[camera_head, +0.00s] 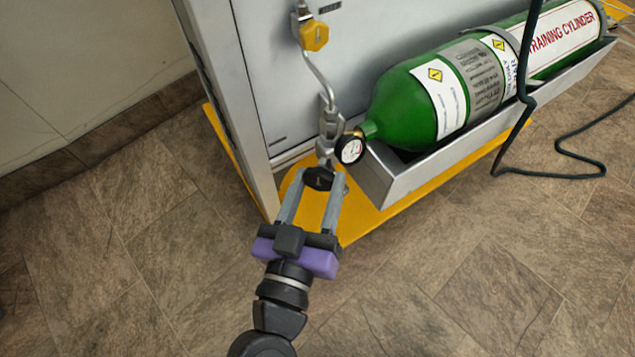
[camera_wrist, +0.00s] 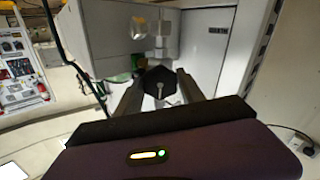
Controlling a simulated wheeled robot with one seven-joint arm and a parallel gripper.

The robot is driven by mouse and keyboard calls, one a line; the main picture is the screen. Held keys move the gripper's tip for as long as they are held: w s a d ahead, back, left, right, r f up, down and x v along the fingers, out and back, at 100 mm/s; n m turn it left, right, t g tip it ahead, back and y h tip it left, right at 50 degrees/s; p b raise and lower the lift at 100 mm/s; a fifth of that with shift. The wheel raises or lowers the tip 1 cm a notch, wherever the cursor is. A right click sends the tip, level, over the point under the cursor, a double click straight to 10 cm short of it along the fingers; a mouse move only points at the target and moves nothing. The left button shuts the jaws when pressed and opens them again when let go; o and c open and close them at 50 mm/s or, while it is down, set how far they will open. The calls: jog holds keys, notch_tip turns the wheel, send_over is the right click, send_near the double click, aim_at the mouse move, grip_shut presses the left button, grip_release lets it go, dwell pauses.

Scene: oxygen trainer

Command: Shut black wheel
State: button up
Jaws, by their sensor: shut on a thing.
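The black wheel (camera_head: 318,179) sits at the lower end of the metal valve fitting (camera_head: 326,150), beside a round pressure gauge (camera_head: 350,149). My gripper (camera_head: 317,180) has one finger on each side of the wheel and is shut on it. In the wrist view, the black wheel (camera_wrist: 157,86) shows as a dark, many-sided disc with a pale bar on its face, between the fingers of my gripper (camera_wrist: 158,88). The far side of the wheel is hidden.
A green cylinder (camera_head: 415,105) lies in a grey metal tray (camera_head: 385,185) at the right. A yellow knob (camera_head: 314,36) sits on the pipe above. A grey cabinet (camera_head: 275,90) stands behind. A dark hose (camera_head: 525,90) hangs at the right. The tiled floor (camera_head: 440,270) in front is clear.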

jog(key=shift+f, duration=0.1)
jog(key=o, duration=1.4)
jog(key=shift+c, duration=0.2)
jog(key=p+v, duration=0.2)
jog(key=v, duration=0.6)
jog(key=shift+w, duration=0.1)
